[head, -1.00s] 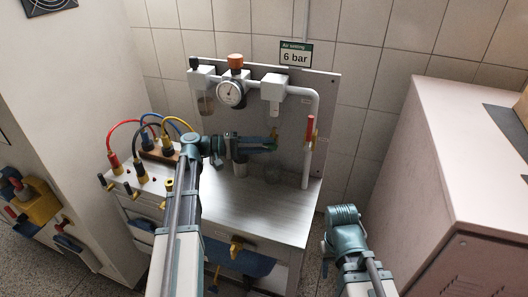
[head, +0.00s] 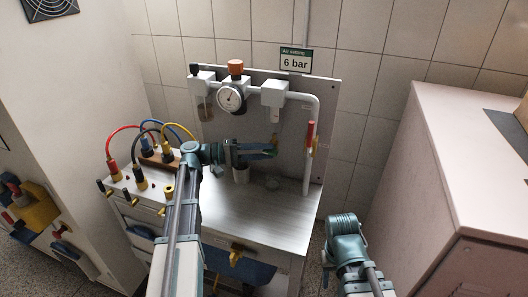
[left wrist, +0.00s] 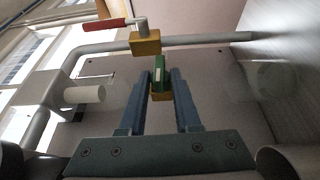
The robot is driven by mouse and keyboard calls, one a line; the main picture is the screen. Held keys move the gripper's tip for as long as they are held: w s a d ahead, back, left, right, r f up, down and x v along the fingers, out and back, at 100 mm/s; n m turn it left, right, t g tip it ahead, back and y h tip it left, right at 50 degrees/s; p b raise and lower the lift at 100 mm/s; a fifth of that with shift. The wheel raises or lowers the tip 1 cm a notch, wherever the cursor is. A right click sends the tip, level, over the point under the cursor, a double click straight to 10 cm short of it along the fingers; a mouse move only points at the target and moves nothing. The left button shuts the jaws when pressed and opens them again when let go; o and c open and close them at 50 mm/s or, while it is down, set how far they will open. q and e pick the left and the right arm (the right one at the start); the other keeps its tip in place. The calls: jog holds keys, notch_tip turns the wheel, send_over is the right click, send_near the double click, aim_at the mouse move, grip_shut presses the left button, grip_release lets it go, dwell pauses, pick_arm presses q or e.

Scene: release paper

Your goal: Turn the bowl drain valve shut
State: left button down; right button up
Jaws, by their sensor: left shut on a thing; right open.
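The bowl drain valve has a green handle (left wrist: 158,72) and a yellow body (left wrist: 162,95) in the left wrist view. It sits below the right-hand white unit (head: 275,93) on the back panel. In the head view only a bit of its yellow (head: 275,141) shows behind my fingers. My left gripper (head: 272,150) is shut on the green handle, with one finger (left wrist: 140,105) on each side of it. My right gripper (head: 326,262) is open and empty at the lower right, apart from the bench. Its fingers are partly hidden by its wrist.
A white pipe (head: 316,110) with a red-handled valve (head: 310,132) runs down right of my left gripper. A gauge (head: 231,98) and orange knob (head: 236,67) are above. A cup (head: 241,174) stands below. Colored hoses (head: 180,133) are left. The front bench top (head: 250,210) is clear.

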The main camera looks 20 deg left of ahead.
pick_arm(q)
jog(key=c, duration=0.9)
grip_release()
jog(key=shift+a, duration=0.15)
jog(key=v, duration=1.3)
jog(key=shift+s+a, duration=0.1)
jog(key=shift+a, duration=0.25)
